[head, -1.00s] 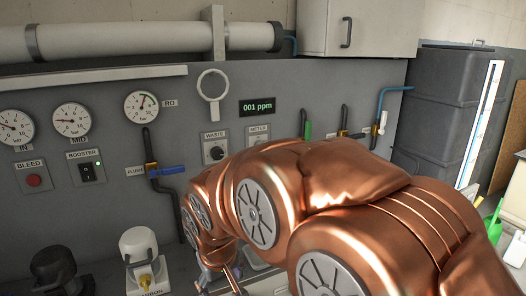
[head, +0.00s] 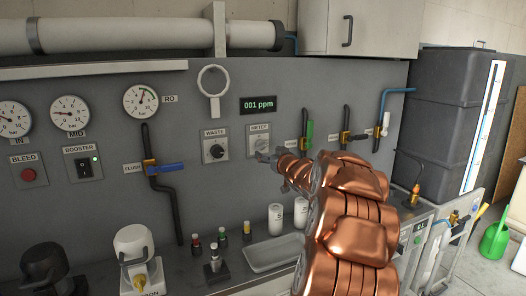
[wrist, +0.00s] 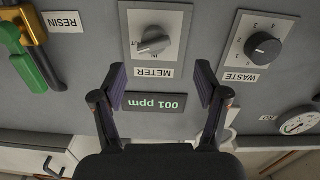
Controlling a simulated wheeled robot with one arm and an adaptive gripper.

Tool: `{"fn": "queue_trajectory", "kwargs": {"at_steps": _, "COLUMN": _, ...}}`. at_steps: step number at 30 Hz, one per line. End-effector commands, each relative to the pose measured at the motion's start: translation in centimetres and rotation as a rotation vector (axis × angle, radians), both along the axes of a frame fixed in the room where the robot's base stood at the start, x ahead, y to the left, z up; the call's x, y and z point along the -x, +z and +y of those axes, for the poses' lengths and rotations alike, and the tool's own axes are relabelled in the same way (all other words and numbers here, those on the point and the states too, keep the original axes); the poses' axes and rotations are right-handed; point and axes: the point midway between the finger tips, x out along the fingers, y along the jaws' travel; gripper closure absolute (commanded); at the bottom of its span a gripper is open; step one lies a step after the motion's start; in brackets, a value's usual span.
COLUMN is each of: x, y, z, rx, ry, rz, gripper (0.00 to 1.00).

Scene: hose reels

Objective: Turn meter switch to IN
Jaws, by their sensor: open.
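The meter switch (head: 260,143) is a grey knob on a light plate labelled METER, on the grey wall panel below the 001 ppm display. The wrist view is upside down and shows its knob (wrist: 153,41) with an elongated handle lying nearly sideways, slightly tilted.
The WASTE knob (wrist: 263,46) is black and sits beside the meter plate. The 001 ppm display (wrist: 156,103) is near the fingers. A green-handled valve (wrist: 34,60) is at the wrist view's left. A sink tray (head: 272,254) and white bottles (head: 300,212) are below my arm.

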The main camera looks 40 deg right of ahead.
Motion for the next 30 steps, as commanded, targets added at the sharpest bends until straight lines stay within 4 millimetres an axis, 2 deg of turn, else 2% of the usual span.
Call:
{"fn": "queue_trajectory", "kwargs": {"at_steps": 2, "x": 0.3, "y": -0.1, "z": -0.8, "rx": 0.007, "ry": 0.008, "rz": -0.019, "gripper": 0.26}}
{"fn": "queue_trajectory", "kwargs": {"at_steps": 8, "x": -0.3, "y": 0.1, "z": -1.3, "rx": 0.013, "ry": 0.017, "rz": -0.031, "gripper": 0.26}}
{"fn": "queue_trajectory", "kwargs": {"at_steps": 21, "x": -5.1, "y": 0.1, "z": -2.8, "rx": 0.013, "ry": 0.018, "rz": -0.030, "gripper": 0.26}}
{"fn": "queue_trajectory", "kwargs": {"at_steps": 30, "x": -6.8, "y": 0.0, "z": -3.5, "rx": 0.011, "ry": 0.016, "rz": -0.029, "gripper": 0.26}}
